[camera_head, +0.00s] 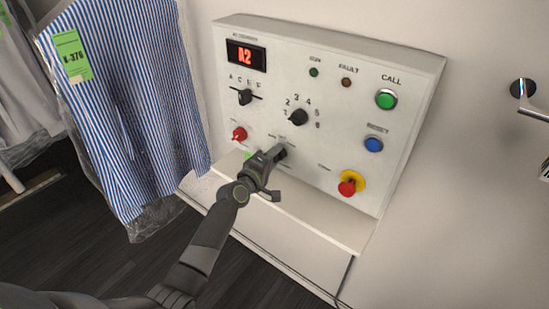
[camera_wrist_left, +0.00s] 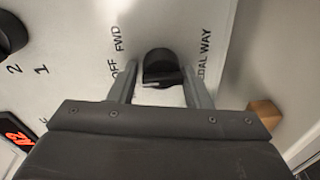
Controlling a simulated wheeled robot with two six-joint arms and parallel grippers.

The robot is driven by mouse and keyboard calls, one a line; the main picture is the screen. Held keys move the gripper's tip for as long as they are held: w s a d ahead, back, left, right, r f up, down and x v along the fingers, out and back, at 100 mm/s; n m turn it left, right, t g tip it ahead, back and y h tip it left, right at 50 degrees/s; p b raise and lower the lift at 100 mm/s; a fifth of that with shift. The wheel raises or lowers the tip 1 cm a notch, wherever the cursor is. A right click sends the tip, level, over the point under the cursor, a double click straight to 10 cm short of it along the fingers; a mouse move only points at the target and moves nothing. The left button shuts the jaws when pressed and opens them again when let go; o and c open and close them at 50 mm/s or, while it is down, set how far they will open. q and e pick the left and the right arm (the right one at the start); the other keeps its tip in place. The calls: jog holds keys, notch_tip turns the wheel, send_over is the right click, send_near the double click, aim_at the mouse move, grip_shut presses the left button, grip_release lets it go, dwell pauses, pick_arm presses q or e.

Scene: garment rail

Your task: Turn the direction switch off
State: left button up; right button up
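The direction switch is a black rotary knob (camera_wrist_left: 162,68) on the white control panel (camera_head: 325,85). OFF and FWD are printed to its left in the left wrist view, and partly covered lettering stands to its right. My left gripper (camera_wrist_left: 161,75) is at the panel with one finger on each side of the knob. A small gap shows at the left finger; contact at the right finger cannot be told. In the head view my left gripper (camera_head: 277,154) covers most of the switch, so its pointer direction is unclear. My right gripper is not in view.
The panel also has a red knob (camera_head: 239,134), a black numbered dial (camera_head: 298,117), a lettered selector (camera_head: 244,97), a green button (camera_head: 386,99), a blue button (camera_head: 373,144) and a red stop button (camera_head: 348,186). A ledge (camera_head: 325,222) runs below. A bagged striped shirt (camera_head: 125,100) hangs left.

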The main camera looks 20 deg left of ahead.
pick_arm(q)
jog(key=shift+o, duration=1.4)
jog(key=v, duration=1.7)
jog(key=shift+s+b, duration=0.15)
jog(key=shift+b, duration=0.2)
jog(key=shift+a, duration=0.15)
